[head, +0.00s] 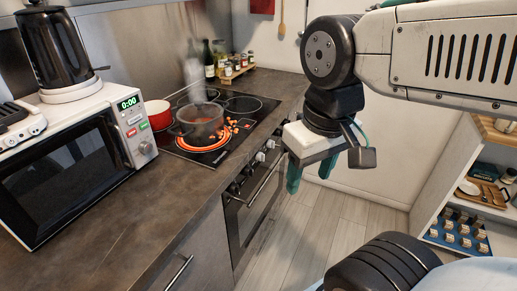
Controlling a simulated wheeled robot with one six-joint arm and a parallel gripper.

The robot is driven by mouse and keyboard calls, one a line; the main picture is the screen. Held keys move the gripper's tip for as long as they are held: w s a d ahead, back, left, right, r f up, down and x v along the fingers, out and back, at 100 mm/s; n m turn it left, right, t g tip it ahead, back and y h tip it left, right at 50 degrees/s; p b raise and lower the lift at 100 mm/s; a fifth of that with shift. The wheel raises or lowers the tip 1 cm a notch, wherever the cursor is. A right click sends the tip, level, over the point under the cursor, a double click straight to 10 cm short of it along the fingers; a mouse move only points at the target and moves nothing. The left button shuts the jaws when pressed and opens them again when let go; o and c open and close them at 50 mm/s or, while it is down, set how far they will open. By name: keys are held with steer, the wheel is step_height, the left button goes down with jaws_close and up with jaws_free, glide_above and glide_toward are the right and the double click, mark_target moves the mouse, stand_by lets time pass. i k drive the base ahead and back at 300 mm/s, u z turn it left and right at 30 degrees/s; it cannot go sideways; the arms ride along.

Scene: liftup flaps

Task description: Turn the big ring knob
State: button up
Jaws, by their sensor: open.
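The stove's control knobs sit in a row on the front panel above the oven door (250,203). Two show pale faces, a nearer pale knob (260,156) and a farther pale knob (270,144); darker knobs (234,188) sit nearer along the row. I cannot tell which one is the big ring knob. A large ring glows red on the black cooktop (250,117) under a steaming dark pot (200,122). My gripper (311,171) points down with its green fingers apart and empty. It hangs to the right of the knobs, appearing apart from them.
Orange bits lie scattered beside the pot. A red pot (158,115), a microwave (70,160) and a kettle (55,45) stand at left. Bottles (209,58) stand behind the cooktop. An oven handle (265,184) sticks out below the knobs. A shelf (440,190) stands right; the floor between is clear.

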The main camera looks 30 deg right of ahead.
mark_target(234, 188)
steer(key=k, duration=0.5)
steer(key=u, duration=1.6)
steer(key=i, duration=1)
steer(key=z, duration=1.75)
